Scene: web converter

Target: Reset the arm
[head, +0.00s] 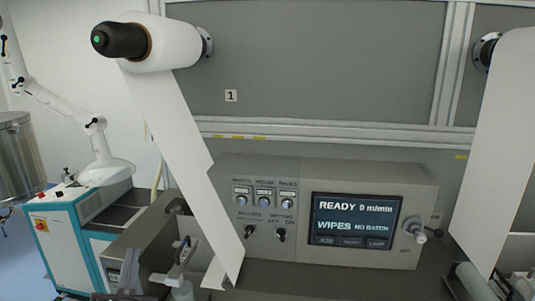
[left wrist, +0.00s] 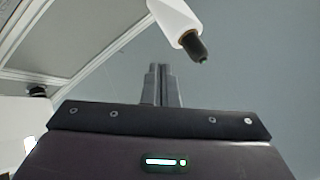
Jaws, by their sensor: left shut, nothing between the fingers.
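My left gripper (left wrist: 160,82) shows in the left wrist view with its two grey fingers together, pointing up and away from the camera, nothing between them. In the head view it shows low at the bottom left edge (head: 130,272), in front of the machine. The white roll on its dark-tipped spindle (left wrist: 178,18) is beyond the fingers, to their upper right in the wrist view, apart from them. My right gripper does not show in either view.
The white roll (head: 165,42) hangs on the grey wall, and its web (head: 180,150) runs down past the control panel (head: 300,205). The screen (head: 354,222) reads READY. A second web (head: 497,150) hangs at right.

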